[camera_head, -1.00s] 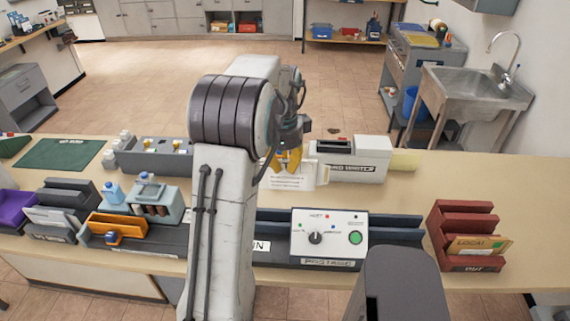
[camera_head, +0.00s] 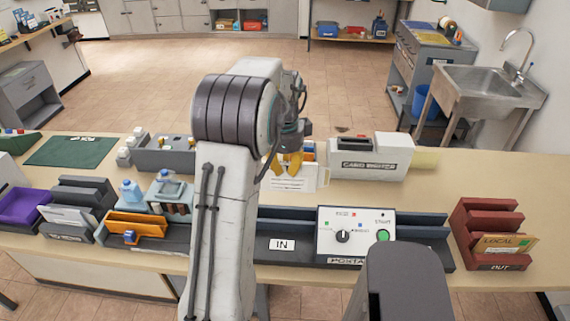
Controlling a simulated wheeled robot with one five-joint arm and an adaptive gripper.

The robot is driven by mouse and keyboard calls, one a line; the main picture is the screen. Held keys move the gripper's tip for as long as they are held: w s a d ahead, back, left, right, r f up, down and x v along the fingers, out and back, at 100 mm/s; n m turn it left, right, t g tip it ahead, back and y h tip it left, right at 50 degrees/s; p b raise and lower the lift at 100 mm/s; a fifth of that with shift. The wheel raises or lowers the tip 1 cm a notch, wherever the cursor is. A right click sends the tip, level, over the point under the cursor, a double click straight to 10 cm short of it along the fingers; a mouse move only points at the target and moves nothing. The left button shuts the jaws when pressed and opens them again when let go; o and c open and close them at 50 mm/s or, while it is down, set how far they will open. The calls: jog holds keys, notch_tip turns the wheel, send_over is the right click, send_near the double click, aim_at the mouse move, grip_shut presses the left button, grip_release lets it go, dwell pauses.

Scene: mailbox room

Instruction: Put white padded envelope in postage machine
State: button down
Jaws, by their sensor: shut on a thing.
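My gripper (camera_head: 290,164), with yellow fingertips, is over the counter, partly hidden by my arm. It is shut on the white padded envelope (camera_head: 298,183), a pale flat piece with dark lines on its face. The fingers cover its upper part. The postage machine (camera_head: 330,250) stands nearer the front edge, below and to the right of the gripper in the picture. It has a dark channel with an IN label (camera_head: 282,244) and a white control panel with a knob and a green button. My arm hides its left part.
A white card-writer machine (camera_head: 370,160) stands behind and right of the envelope. A red OUT rack (camera_head: 483,228) holding a tan envelope is at the right. An orange-topped tray, blue bottles and grey racks crowd the left. Counter between the card writer and red rack is clear.

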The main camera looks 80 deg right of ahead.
aim_at(285, 189)
jog(key=shift+w+f+b, duration=0.1)
jog(key=shift+f+b, duration=2.45)
jog(key=shift+f, duration=1.45)
jog(key=shift+w+a+f+b, duration=0.1)
jog(key=shift+a+f+b, duration=0.05)
jog(key=shift+a+b, duration=0.15)
jog(key=shift+f, duration=0.15)
jog(key=shift+f+b, duration=1.15)
jog(key=shift+f, duration=0.2)
jog(key=shift+f, duration=0.1)
notch_tip(285, 189, down, 3)
jog(key=shift+r+b, duration=0.15)
jog(key=shift+b, duration=1)
